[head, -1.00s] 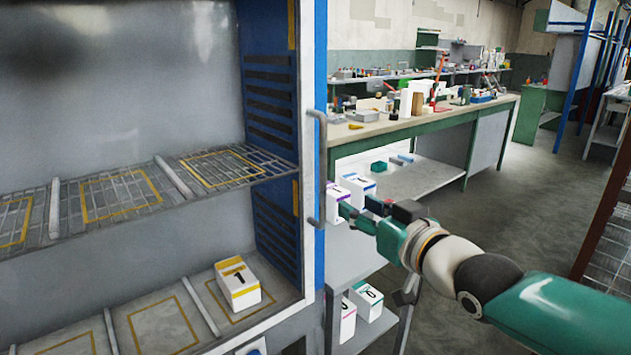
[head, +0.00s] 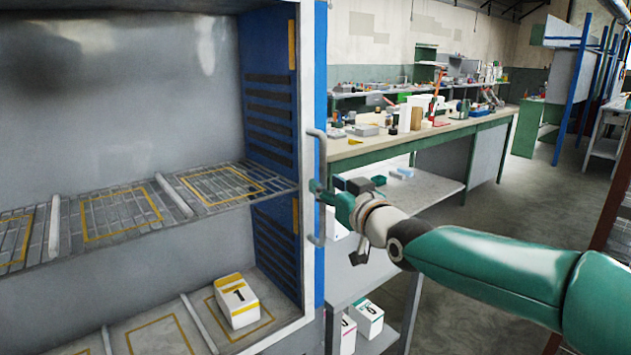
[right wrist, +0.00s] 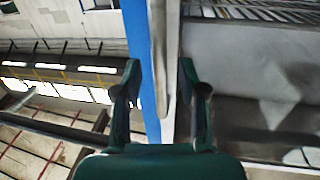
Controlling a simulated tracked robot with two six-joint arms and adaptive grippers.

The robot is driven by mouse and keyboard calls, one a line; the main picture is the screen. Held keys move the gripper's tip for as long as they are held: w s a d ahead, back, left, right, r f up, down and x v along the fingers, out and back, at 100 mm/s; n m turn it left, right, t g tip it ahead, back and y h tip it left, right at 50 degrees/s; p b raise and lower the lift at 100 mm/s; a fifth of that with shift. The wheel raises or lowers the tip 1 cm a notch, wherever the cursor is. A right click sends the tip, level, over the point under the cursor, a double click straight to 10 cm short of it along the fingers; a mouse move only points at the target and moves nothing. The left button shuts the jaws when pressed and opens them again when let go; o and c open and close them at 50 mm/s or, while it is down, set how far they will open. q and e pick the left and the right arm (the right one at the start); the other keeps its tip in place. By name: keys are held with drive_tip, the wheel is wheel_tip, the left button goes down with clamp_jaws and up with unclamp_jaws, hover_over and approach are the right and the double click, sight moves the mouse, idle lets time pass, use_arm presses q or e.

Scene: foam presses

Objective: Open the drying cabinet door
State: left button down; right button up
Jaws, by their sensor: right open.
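The drying cabinet (head: 312,60) fills the left of the head view, with its shelves and inside visible. I cannot tell whether a clear pane covers its front. A grey vertical bar handle (head: 321,150) is on the pale upright at the cabinet's right edge. My right gripper (head: 316,188) is open at the lower half of this handle. In the right wrist view, the two fingers of my right gripper (right wrist: 160,72) are spread on either side of the handle (right wrist: 158,45); contact is not clear. My left gripper is not in view.
A white box marked 1 (head: 237,302) stands on the cabinet's lower shelf. A long green-framed workbench (head: 430,135) with tools stands behind my right arm. White boxes (head: 367,318) sit on a low shelf right of the cabinet. Open floor (head: 490,215) lies at the right.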

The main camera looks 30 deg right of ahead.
drive_tip(key=shift+w+d, duration=0.15)
drive_tip(key=shift+w, duration=1.15)
clamp_jaws()
